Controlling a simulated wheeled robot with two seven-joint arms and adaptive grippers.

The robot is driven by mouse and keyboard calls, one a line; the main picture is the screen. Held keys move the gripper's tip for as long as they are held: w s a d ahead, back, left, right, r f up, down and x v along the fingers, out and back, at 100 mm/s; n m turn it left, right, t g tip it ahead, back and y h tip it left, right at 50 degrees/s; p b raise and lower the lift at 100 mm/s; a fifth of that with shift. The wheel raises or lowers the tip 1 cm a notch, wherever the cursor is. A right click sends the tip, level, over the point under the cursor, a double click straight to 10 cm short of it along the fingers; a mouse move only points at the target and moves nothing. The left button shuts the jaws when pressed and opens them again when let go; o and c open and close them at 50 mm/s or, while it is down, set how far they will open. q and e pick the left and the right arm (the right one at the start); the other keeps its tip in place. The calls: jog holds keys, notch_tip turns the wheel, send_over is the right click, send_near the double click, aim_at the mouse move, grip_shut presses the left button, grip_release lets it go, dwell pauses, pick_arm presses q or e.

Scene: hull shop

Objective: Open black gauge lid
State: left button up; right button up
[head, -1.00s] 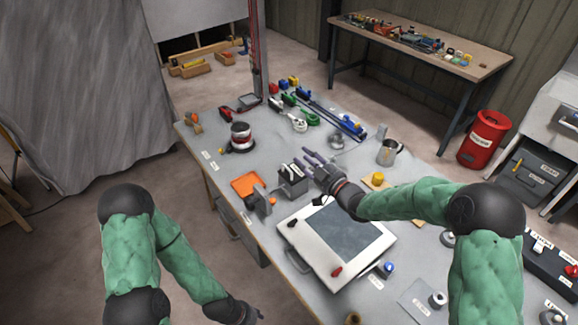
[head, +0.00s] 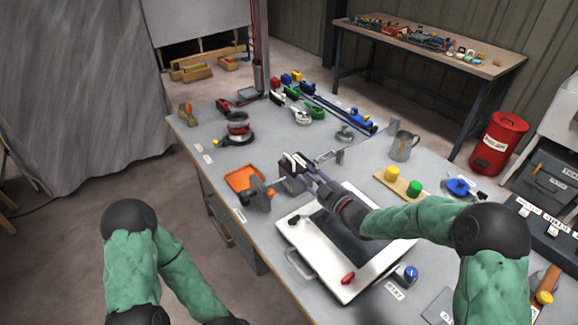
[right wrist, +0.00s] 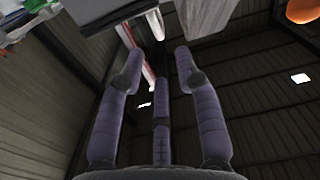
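A small dark grey block (head: 290,184) with black and white pieces on top (head: 294,161) stands near the middle of the bench. It may carry the black gauge lid, but the lid is too small to tell apart. My right gripper (head: 312,178) is just right of this block, its purple fingers pointing toward it; I cannot tell whether they touch. In the right wrist view the fingers of the right gripper (right wrist: 160,60) are spread, with nothing seen between them. A grey surface (right wrist: 98,10) lies beyond their tips. My left gripper (head: 226,321) is mostly cut off at the bottom edge.
A white-framed panel (head: 308,267) lies under my right forearm. A grey clamp-like tool (head: 259,197) and an orange tray (head: 240,178) are left of the block. A metal mug (head: 403,147) and a board with yellow and green knobs (head: 400,186) stand to the right.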

aim_at(291, 160)
jog(key=b+x, duration=0.2)
jog(key=x, duration=0.7)
jog(key=shift+w+a+f+b, duration=0.1)
jog(key=shift+w+a+b, duration=0.1)
jog(key=shift+b, duration=0.15)
jog(key=shift+w+a, duration=0.35)
jog(key=shift+w, duration=0.15)
jog(key=shift+c, duration=0.3)
grip_shut()
